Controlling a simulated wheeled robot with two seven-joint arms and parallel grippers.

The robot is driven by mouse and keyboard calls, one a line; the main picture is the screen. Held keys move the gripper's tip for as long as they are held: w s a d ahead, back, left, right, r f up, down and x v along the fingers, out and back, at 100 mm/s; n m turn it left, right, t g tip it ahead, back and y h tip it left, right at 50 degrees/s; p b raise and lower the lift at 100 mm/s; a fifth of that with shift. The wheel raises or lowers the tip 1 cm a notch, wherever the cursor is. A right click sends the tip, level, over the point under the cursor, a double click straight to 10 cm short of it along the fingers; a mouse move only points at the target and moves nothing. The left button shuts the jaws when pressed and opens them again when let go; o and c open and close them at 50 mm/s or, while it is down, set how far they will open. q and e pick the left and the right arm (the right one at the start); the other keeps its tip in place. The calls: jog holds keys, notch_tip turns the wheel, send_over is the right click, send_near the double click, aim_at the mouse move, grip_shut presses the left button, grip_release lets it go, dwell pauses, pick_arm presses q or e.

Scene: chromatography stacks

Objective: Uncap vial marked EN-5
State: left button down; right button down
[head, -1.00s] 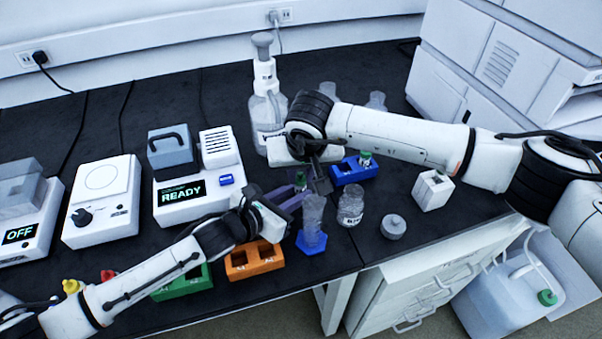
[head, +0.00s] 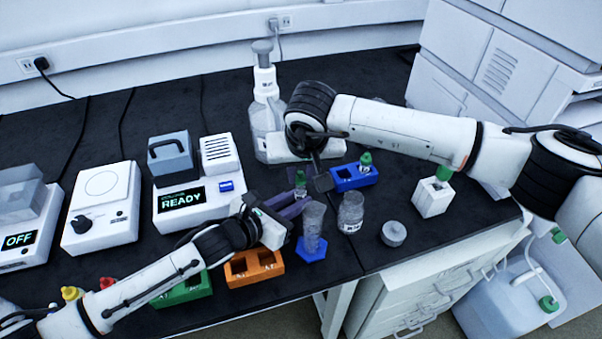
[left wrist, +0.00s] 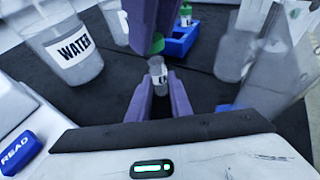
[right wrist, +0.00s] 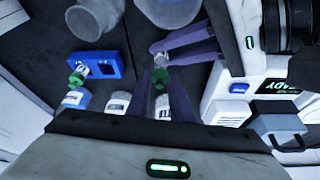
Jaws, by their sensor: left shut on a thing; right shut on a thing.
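A small clear vial (left wrist: 158,74) with a white label is held between the purple fingers of my left gripper (left wrist: 160,84); the label cannot be read in full. My right gripper (right wrist: 160,76) is shut on a green cap (right wrist: 160,77). In the left wrist view the cap (left wrist: 155,43) is directly above the vial's mouth and slightly tilted; I cannot tell for sure whether they still touch. In the head view the two hands meet near the table's middle, with the cap (head: 300,177) showing small and dim between them.
A clear cylinder on a blue base (head: 311,248), a labelled jar (head: 350,214) and a grey lid (head: 393,234) stand close by.

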aim_at(301, 181)
notch_tip(301, 181, up, 4)
jog(key=shift+f, duration=0.25)
pick_arm(q)
jog(key=c, duration=1.5)
grip_release()
jog(key=shift+c, duration=0.2)
